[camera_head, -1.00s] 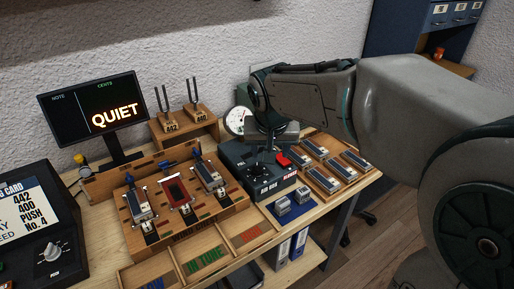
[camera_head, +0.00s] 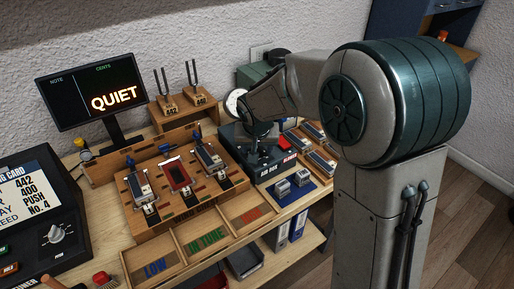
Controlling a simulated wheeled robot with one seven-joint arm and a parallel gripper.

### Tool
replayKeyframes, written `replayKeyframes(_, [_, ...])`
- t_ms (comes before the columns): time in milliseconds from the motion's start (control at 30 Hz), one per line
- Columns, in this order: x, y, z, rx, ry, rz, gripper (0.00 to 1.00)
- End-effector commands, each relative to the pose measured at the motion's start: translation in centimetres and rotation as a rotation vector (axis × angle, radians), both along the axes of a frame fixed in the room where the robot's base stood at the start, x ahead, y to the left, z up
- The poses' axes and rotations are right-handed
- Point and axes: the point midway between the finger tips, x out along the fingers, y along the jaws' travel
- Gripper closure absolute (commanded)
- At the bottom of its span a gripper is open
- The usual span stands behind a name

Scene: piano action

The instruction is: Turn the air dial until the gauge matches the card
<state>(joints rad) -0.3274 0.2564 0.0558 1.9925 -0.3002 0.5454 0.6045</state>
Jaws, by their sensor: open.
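The dark air box (camera_head: 268,172) stands near the back of the bench, with "AIR BOX" on its front. My gripper (camera_head: 259,143) points down over its top, jaws open. The dial on the box is hidden or too small to make out under my gripper, and I cannot tell whether the fingers touch it. The round white gauge (camera_head: 233,101) behind the box is partly covered by my arm, and its needle is not readable.
A black screen (camera_head: 92,90) reads QUIET. Two tuning forks (camera_head: 180,101) stand on a wooden block. A wooden rack (camera_head: 130,205) holds several key pieces; labelled trays (camera_head: 205,240) lie in front. Two small grey blocks (camera_head: 291,183) sit on a blue mat right of the trays.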

Motion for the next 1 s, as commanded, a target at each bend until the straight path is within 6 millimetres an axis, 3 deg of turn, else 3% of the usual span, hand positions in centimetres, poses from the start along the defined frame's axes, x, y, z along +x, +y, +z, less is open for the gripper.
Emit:
replayKeyframes(433, [0.42, -0.02, -1.05, 0.000, -0.001, 0.001, 0.46])
replayKeyframes(467, [0.43, -0.02, -1.04, 0.000, -0.001, 0.001, 0.51])
replayKeyframes(600, [0.42, -0.02, -1.03, 0.000, -0.001, 0.001, 0.90])
replayKeyframes(1000, [0.45, -0.06, -0.99, 0.001, -0.003, 0.042, 0.89])
